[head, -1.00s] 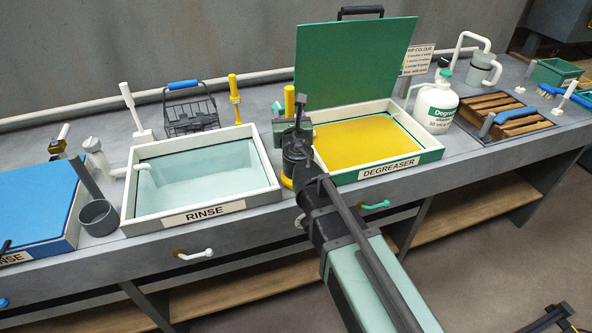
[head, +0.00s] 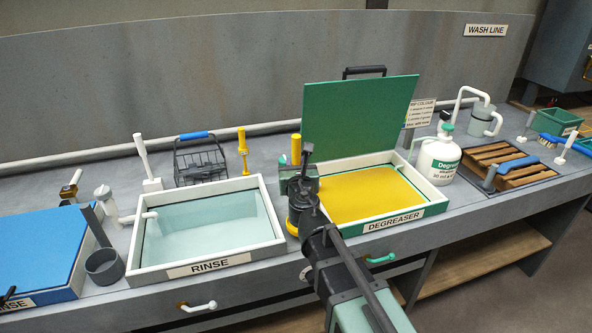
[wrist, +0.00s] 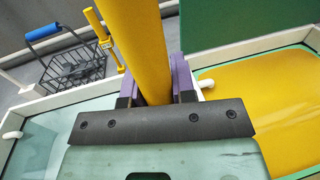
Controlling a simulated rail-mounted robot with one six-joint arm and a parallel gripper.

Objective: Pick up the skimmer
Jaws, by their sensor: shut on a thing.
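A thick yellow handle (wrist: 146,40), which I take to be the skimmer's, stands between the purple fingers of my gripper (wrist: 155,85) in the wrist view. My gripper is shut on it. In the head view the yellow handle (head: 296,148) rises behind my dark wrist, between the rinse tray and the degreaser tray. My gripper (head: 299,182) is partly hidden there by my own wrist. The skimmer's lower end is hidden, so I cannot tell whether it touches the bench.
The rinse tray (head: 133,262) is left of my gripper and the degreaser tray (head: 432,211) right, its green lid (head: 358,120) standing open. A wire basket (head: 200,162) and another yellow tool (head: 243,150) stand behind the rinse tray. A white jug (head: 437,162) is farther right.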

